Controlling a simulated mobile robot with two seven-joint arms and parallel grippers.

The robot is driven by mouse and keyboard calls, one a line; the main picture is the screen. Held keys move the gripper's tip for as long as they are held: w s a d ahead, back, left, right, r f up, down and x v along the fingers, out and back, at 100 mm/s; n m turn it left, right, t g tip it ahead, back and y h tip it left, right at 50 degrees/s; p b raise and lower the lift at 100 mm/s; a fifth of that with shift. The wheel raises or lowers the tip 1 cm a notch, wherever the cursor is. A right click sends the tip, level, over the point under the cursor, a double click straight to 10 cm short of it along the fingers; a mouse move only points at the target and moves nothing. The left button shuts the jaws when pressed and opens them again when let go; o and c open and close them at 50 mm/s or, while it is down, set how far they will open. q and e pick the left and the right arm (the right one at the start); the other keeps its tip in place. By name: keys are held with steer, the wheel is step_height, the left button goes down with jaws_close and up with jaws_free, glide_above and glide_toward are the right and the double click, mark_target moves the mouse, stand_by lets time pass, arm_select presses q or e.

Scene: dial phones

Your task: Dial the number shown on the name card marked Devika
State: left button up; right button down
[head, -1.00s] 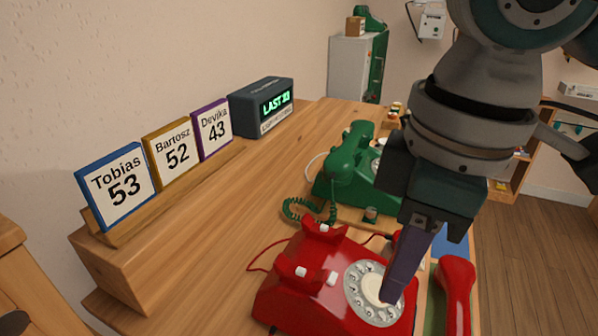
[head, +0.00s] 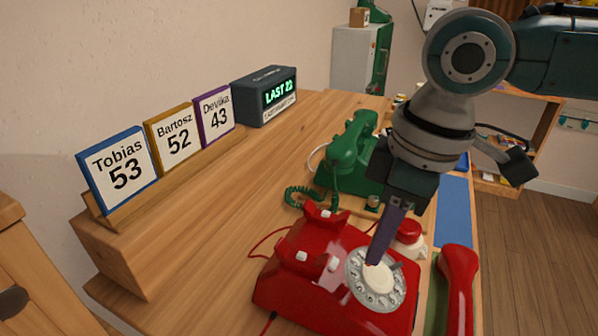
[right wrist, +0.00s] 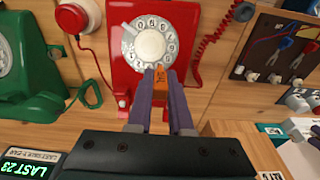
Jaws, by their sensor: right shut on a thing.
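The purple-framed name card marked Devika (head: 214,115) shows 43 and stands at the right end of the card row. The red dial phone (head: 300,265) sits at the front of the desk, its white rotary dial (head: 385,292) facing up. The dial also shows in the right wrist view (right wrist: 148,42). My right gripper (head: 374,258) points down, its purple fingers reaching the dial's upper part. In the right wrist view, the fingers are shut on a small orange piece (right wrist: 160,80) at the dial's edge. Whether it touches a finger hole I cannot tell. My left gripper is not in view.
The red handset (head: 458,285) lies off the phone at right. A green phone (head: 350,165) stands behind. A dark display (head: 265,97) reads LAST 23. The Tobias (head: 122,170) and Bartosz (head: 174,140) cards stand at left. A red button on a white base (head: 409,232) sits near the dial.

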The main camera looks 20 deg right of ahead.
steer(key=shift+w+a+f+b, duration=0.2)
steer(key=shift+f+b, duration=0.45)
steer(key=shift+f, duration=0.1)
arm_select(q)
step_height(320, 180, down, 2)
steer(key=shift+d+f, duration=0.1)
arm_select(e)
steer(key=shift+r, duration=0.1)
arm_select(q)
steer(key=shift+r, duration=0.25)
arm_select(e)
steer(key=shift+w+a+f, duration=0.1)
steer(key=shift+w+f, duration=0.05)
steer(key=shift+f, duration=0.25)
arm_select(q)
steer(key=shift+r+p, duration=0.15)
steer(key=shift+p, duration=0.25)
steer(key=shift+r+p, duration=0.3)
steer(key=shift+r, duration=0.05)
arm_select(e)
steer(key=shift+w+a+f, duration=0.15)
steer(key=shift+f, duration=0.25)
steer(key=shift+w, duration=0.1)
